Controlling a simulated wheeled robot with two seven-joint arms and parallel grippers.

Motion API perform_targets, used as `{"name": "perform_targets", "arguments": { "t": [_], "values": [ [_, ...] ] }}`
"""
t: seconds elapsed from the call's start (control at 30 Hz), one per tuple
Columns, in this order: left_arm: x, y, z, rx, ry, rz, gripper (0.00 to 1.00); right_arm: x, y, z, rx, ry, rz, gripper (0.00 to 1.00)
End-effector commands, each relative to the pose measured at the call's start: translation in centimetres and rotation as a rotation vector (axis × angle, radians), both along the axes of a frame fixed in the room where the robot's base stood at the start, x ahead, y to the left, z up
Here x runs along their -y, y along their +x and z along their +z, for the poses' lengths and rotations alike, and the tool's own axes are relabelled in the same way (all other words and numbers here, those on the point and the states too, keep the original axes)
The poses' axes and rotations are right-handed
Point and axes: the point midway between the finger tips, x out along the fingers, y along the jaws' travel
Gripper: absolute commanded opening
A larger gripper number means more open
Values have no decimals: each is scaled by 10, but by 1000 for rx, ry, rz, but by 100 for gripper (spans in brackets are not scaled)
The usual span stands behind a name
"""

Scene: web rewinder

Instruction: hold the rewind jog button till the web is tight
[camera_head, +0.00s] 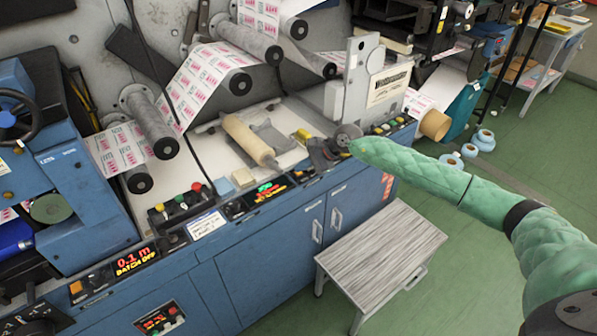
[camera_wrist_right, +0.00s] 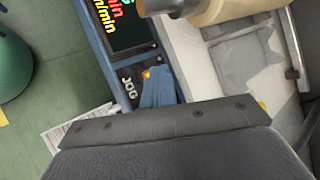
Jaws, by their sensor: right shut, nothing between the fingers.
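The printed web (camera_head: 205,75) runs over several dark-ended rollers at the upper left of the head view. Its spans look fairly straight, but I cannot tell how tight it is. My right gripper (camera_head: 320,162) is over the front edge of the blue rewinder (camera_head: 270,240). In the wrist view its blue fingertips (camera_wrist_right: 160,85) are shut with nothing between them. They are right beside the orange jog button (camera_wrist_right: 147,73), by the JOG label, and partly cover that panel. I cannot tell whether they touch or press the button. My left gripper is out of view.
A lit display (camera_head: 268,191) sits on the panel left of my right gripper, and it also shows in the wrist view (camera_wrist_right: 112,25). A tan roll (camera_head: 248,140) lies behind it. A wood-topped stool (camera_head: 385,245) stands in front. Green floor (camera_head: 470,265) is clear to the right.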

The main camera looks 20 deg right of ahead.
Motion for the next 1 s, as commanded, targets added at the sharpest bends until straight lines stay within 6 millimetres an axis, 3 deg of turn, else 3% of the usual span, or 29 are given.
{"name": "perform_targets", "arguments": {
  "t": [0.67,1.0],
  "values": [
    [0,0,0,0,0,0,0,0,0,0,-1,0,1,0],
    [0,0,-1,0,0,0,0,0,0,12,0,0,0,0]
  ]
}}
